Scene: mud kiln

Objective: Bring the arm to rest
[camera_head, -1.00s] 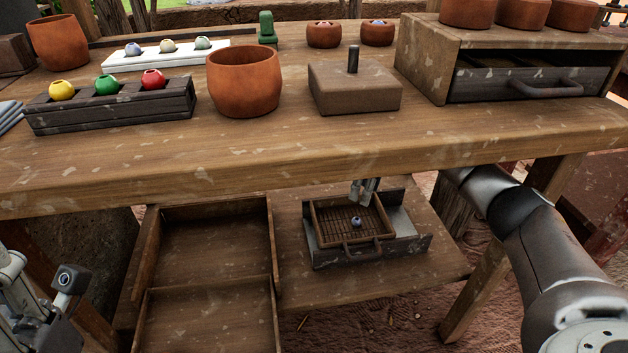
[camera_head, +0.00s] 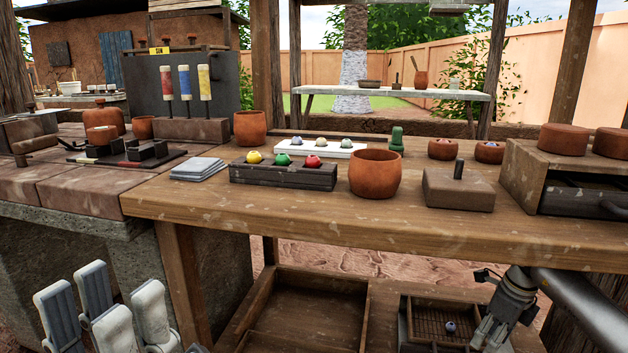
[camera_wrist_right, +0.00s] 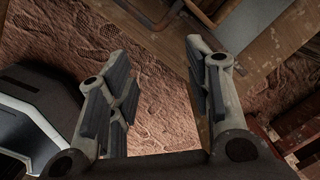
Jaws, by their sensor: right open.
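My right gripper (camera_head: 490,330) hangs below the table's front edge, at the right side of a small wire-bottomed tray (camera_head: 413,302) on the lower shelf. In the right wrist view its fingers (camera_wrist_right: 158,62) are spread apart with nothing between them. My left gripper (camera_head: 105,305) is at the bottom left of the head view, in front of the bench, its fingers pointing up. They look spread and hold nothing I can see. A small bluish bead (camera_head: 450,327) lies in the tray, apart from the right gripper.
An open wooden drawer (camera_head: 262,300) is below. A brick bench (camera_head: 60,195) adjoins left.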

